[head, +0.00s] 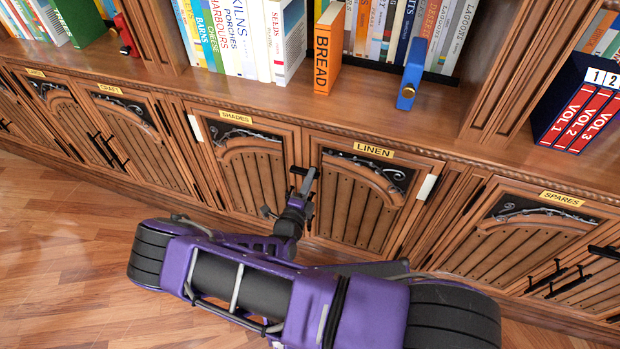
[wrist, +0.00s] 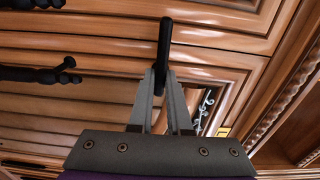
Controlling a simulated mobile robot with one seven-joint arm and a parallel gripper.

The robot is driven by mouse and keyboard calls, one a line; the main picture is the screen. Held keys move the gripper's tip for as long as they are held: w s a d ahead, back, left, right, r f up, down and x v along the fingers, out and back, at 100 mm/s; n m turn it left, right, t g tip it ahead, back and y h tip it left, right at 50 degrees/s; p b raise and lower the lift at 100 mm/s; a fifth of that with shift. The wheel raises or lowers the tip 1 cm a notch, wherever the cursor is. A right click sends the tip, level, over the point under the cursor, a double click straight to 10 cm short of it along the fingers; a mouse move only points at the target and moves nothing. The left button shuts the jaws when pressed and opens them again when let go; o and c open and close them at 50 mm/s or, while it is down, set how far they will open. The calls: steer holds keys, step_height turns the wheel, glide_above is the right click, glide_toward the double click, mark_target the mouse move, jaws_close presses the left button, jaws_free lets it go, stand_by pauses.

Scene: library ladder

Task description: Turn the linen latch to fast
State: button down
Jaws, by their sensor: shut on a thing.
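The linen door (head: 360,200) is a wooden cabinet door under a yellow label (head: 373,149) reading LINEN. My gripper (head: 303,183) is at its left edge, beside the shades door (head: 250,175). In the wrist view, my gripper (wrist: 161,88) has its two grey fingers shut on a black bar, the linen latch (wrist: 165,42). The bar stands nearly upright in that picture and sticks out past the fingertips. Its lower end is hidden between the fingers. In the head view my gripper and wrist cover most of the latch, and its setting cannot be read there.
Other black handles (wrist: 38,74) show at the left in the wrist view. The spares door (head: 520,235) is to the right. A shelf ledge above holds the BREAD book (head: 326,50), a blue object (head: 410,75) and red volumes (head: 580,115). Wooden floor (head: 60,240) is clear at left.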

steer(key=c, duration=0.9)
jaws_free()
steer(key=shift+o, duration=0.2)
steer(key=v, duration=1.7)
steer(key=shift+s+p, duration=0.25)
steer(key=shift+p, duration=0.2)
steer(key=shift+a, duration=0.2)
